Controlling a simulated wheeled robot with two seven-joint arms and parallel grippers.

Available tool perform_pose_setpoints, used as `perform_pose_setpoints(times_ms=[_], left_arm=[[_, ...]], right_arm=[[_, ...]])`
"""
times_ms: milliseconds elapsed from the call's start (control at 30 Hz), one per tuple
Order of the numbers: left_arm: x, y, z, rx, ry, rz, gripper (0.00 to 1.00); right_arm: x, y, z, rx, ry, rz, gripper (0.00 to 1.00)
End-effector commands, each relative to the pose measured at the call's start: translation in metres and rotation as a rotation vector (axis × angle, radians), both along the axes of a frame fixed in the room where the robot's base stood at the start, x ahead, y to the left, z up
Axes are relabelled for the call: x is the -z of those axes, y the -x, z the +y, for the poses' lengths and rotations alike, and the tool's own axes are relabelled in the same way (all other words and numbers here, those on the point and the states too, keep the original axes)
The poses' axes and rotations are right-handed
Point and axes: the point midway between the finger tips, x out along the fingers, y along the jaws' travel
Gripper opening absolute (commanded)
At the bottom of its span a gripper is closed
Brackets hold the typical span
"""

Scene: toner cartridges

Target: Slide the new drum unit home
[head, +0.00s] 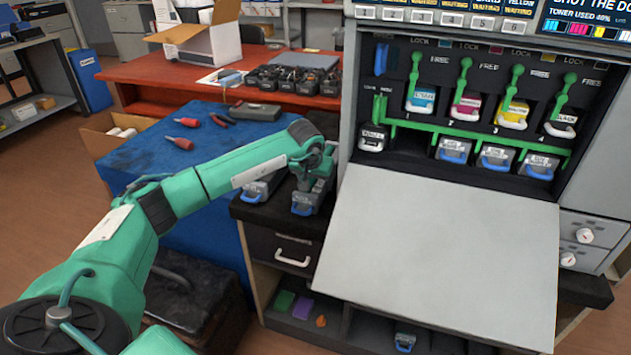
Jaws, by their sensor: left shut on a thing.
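The open printer (350,60) stands at the right, with its grey front door (440,245) folded down. Its lower row holds grey drum units with blue handles (453,150), (495,158), (540,165); the bay left of them (408,145) looks dark and empty. A grey box with a white handle (371,139) is at the far left. My left gripper (316,170) is over the black cabinet top, shut on a grey drum unit with a blue handle (305,203); its fingertips are partly hidden. Another drum unit (257,190) lies just left, partly behind my arm. My right gripper is out of view.
Cyan, magenta, yellow and black toners (466,107) sit above under green levers; a green bar (470,137) runs below them. The blue mat (140,160) holds screwdrivers (178,142). Another blue-handled unit (405,341) is on the low shelf.

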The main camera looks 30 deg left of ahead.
Motion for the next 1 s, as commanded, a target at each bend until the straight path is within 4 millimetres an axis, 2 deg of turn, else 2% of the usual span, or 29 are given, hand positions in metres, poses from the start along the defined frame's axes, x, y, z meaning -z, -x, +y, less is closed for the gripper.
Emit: perform_pose_setpoints(times_ms=[267,900,1000], left_arm=[[-0.01,-0.001,0.0,-0.001,0.0,-0.004,0.13],[-0.07,-0.001,0.0,0.0,0.0,-0.004,0.13],[-0.073,-0.001,0.0,0.0,0.0,-0.003,0.13]], right_arm=[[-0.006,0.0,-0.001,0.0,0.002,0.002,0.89],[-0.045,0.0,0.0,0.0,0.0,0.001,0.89],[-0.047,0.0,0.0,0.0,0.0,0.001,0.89]])
